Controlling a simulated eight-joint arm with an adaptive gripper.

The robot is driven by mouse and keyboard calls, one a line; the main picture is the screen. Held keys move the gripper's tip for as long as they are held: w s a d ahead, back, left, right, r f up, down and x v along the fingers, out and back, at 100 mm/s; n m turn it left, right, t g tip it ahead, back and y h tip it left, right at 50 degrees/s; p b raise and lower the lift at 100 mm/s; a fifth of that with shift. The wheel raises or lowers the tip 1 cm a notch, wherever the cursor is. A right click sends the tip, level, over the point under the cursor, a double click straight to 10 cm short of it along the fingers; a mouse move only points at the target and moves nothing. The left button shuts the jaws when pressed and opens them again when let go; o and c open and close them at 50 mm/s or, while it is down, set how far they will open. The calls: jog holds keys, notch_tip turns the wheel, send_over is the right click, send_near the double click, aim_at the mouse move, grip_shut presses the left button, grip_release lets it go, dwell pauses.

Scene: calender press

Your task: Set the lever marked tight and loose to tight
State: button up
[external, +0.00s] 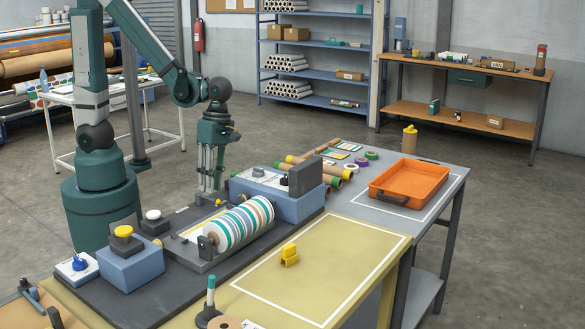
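My gripper (210,188) points straight down just left of the blue press housing (292,207), above the back of the dark press base. Its grey fingers are small here, and I cannot tell whether they are open or shut. Nothing shows clearly between them. A small yellow-tipped part (219,202) sits low on the press just right of the fingertips; I cannot tell whether it is the lever. No tight or loose marking is readable. The housing's top has a pale panel with a grey knob (258,171). The striped roller (240,223) lies in front of the gripper.
A blue box with a yellow button (123,231), a white button (153,214) and a white box with a blue knob (78,264) stand left. A yellow piece (289,255) lies on the yellow mat. An orange tray (408,182) and colored rolls are right.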

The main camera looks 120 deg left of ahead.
notch_tip(320, 180, up, 9)
jog(key=a, duration=0.1)
jog(key=shift+a, duration=0.4)
dwell(0.8)
jog(key=d+r+n+t, duration=0.2)
jog(key=d+n, duration=0.4)
jog(key=n, duration=0.6)
jog(key=d+r+n+t+y, duration=0.1)
jog(key=d+r+n, duration=0.3)
jog(key=n, duration=0.8)
jog(key=s+d+r+n+t+y, duration=0.1)
jog(key=d+r+n+t, duration=0.2)
jog(key=d+n, duration=0.5)
jog(key=n+t, duration=0.1)
jog(key=n, duration=0.2)
jog(key=shift+n, duration=0.4)
